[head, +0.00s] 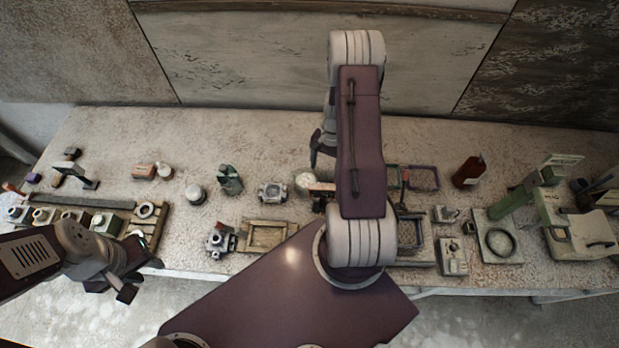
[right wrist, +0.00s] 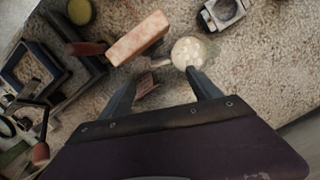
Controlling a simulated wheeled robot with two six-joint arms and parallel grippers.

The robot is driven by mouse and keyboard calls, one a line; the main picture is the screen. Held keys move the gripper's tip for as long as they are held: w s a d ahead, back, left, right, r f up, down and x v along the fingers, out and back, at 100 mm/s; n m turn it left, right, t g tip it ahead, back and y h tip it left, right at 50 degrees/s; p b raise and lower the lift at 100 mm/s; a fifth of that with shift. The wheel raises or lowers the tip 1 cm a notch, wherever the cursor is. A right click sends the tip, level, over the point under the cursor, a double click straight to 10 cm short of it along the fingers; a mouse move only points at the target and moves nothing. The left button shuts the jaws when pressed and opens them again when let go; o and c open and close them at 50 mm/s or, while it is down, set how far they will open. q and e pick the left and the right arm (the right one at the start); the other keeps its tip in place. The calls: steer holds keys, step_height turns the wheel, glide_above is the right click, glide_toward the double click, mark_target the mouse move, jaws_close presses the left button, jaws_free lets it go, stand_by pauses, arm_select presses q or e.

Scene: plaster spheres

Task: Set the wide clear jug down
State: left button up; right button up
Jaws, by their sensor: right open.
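A pale, round, see-through-looking vessel (right wrist: 188,53) stands on the table, seen from above in the right wrist view. It appears to be the wide clear jug, with a handle-like piece on its left. In the head view it is the pale round thing (head: 305,181) left of my right arm. My right gripper (right wrist: 161,78) is open and empty, its right fingertip close to the vessel's lower edge. I cannot tell whether they touch. In the head view the right gripper (head: 318,154) is partly hidden by its arm. My left gripper (head: 140,278) is open and empty at the table's front left.
An orange-pink block (right wrist: 138,38) lies left of the vessel. A grey metal block (head: 272,191) stands left of it in the head view. A wooden tray (head: 268,249) is at the front edge. A brown bottle (head: 468,171) stands right. The table's back strip is mostly clear.

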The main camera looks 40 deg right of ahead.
steer(key=f+p, duration=0.1)
steer(key=f, duration=0.1)
steer(key=a+f+p, duration=0.1)
steer(key=f, duration=0.2)
steer(key=f+p, duration=0.2)
steer(key=shift+s+a+f, duration=0.25)
steer(key=shift+a+f, duration=0.1)
steer(key=shift+f, duration=0.5)
steer(key=shift+w, duration=0.1)
jaws_close()
